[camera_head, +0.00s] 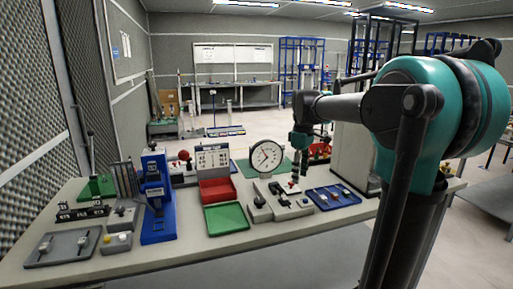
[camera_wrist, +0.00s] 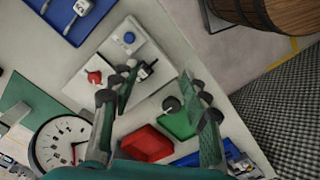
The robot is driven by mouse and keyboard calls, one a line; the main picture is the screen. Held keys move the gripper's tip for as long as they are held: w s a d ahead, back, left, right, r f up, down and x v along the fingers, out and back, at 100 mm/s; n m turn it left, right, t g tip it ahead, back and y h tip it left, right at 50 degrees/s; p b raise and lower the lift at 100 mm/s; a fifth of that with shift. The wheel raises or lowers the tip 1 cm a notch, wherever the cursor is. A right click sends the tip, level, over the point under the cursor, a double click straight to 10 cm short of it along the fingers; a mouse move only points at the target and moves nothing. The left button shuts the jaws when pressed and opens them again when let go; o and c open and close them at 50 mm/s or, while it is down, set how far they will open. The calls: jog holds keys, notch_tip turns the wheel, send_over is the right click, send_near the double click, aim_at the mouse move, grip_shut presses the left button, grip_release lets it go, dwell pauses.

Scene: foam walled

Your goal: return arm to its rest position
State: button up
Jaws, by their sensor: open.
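My arm reaches out over the workbench (camera_head: 190,260) from the right in the head view, with the wrist hanging downward. My gripper (camera_head: 298,168) is small there, above the back part of the bench, beside the dial gauge (camera_head: 266,157). In the wrist view my gripper (camera_wrist: 160,92) shows two fingers spread apart with nothing between them. A grey fixture with a red knob and a blue button (camera_wrist: 128,38) lies beyond the fingers on the bench. The exact height of the fingertips above the bench is hard to tell.
The bench holds a red bin (camera_head: 217,190), a green tray (camera_head: 226,219), a blue tray (camera_head: 333,196), a blue press (camera_head: 156,200) and a grey tray (camera_head: 45,249). A wooden barrel (camera_wrist: 285,18) shows beyond the bench edge. Open floor (camera_head: 262,125) lies behind the bench.

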jog(key=s+d+f+m+t, duration=0.2)
jog(key=s+f+m, duration=0.3)
jog(key=s+f, duration=0.5)
jog(key=s+d+f+m+t, duration=0.2)
jog(key=s+f+m, duration=0.4)
jog(key=s+f, duration=0.5)
notch_tip(320, 180, down, 3)
jog(key=shift+s+r, duration=0.15)
jog(key=shift+r, duration=0.05)
